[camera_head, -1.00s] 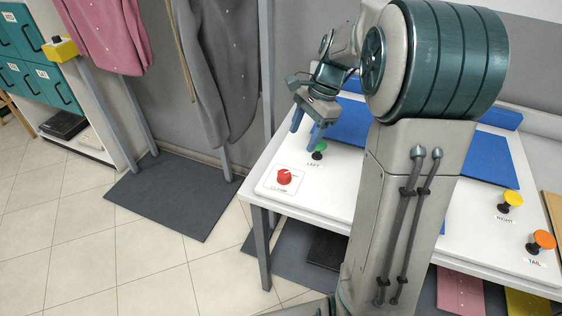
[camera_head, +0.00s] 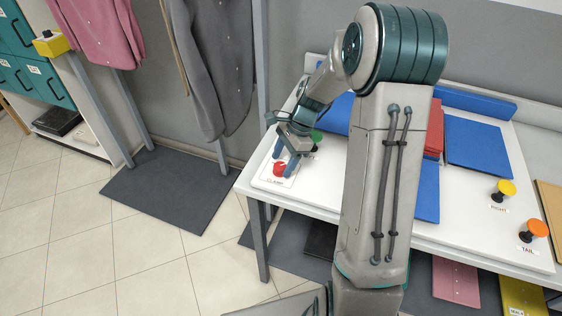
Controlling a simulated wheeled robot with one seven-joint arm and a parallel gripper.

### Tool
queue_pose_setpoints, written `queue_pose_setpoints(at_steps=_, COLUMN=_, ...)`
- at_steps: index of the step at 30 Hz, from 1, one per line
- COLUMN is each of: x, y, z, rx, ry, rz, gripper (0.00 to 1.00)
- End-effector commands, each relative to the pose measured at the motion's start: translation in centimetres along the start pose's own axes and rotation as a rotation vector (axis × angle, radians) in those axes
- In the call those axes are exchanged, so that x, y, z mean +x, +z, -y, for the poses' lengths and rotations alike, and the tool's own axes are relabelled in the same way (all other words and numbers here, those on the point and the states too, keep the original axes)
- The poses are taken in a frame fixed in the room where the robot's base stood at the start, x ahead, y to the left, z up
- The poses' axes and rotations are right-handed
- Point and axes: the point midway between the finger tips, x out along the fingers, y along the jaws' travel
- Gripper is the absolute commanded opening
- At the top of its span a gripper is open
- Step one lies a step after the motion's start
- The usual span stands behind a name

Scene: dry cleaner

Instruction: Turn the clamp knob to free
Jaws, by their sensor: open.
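The red clamp knob (camera_head: 280,169) sits on a small white plate labelled CLAMP at the left front corner of the white table (camera_head: 462,232). My gripper (camera_head: 284,165) is open, with its blue fingers pointing down at the knob, one on the left and one on the right of it in the picture. I cannot tell whether the fingers touch the knob. The fingers hide part of the knob, so its pointer direction is not clear.
A green knob (camera_head: 317,137) stands just behind my gripper, partly hidden. A yellow knob (camera_head: 503,190) and an orange knob (camera_head: 535,231) are at the right. Blue panels (camera_head: 478,147) and a red block (camera_head: 434,130) lie on the table. Open floor (camera_head: 105,225) is at the left.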

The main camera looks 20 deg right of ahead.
Motion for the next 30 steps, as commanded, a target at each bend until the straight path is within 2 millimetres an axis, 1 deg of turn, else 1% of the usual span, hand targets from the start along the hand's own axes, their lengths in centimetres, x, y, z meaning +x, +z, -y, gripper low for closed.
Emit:
queue_pose_setpoints(at_steps=1, x=0.48, y=0.03, z=-0.05, rx=0.0, ry=0.002, rz=0.001, gripper=0.59)
queue_pose_setpoints(at_steps=4, x=1.01, y=0.05, z=-0.05, rx=0.0, ry=0.001, rz=0.001, gripper=0.59)
queue_pose_setpoints(at_steps=13, x=1.19, y=0.04, z=-0.03, rx=-0.001, ry=0.0, rz=0.0, gripper=0.59)
queue_pose_setpoints(at_steps=14, x=1.19, y=0.04, z=-0.03, rx=-0.001, ry=0.0, rz=0.0, gripper=0.5)
queue_pose_setpoints(at_steps=15, x=1.19, y=0.04, z=-0.03, rx=-0.001, ry=0.0, rz=0.0, gripper=0.39)
queue_pose_setpoints(at_steps=18, x=1.17, y=0.04, z=-0.01, rx=-0.001, ry=0.0, rz=0.0, gripper=0.14)
queue_pose_setpoints(at_steps=21, x=1.27, y=0.33, z=0.06, rx=-0.002, ry=-0.001, rz=0.0, gripper=0.14)
queue_pose_setpoints(at_steps=30, x=1.12, y=0.21, z=0.2, rx=-0.049, ry=0.016, rz=0.0, gripper=0.14)
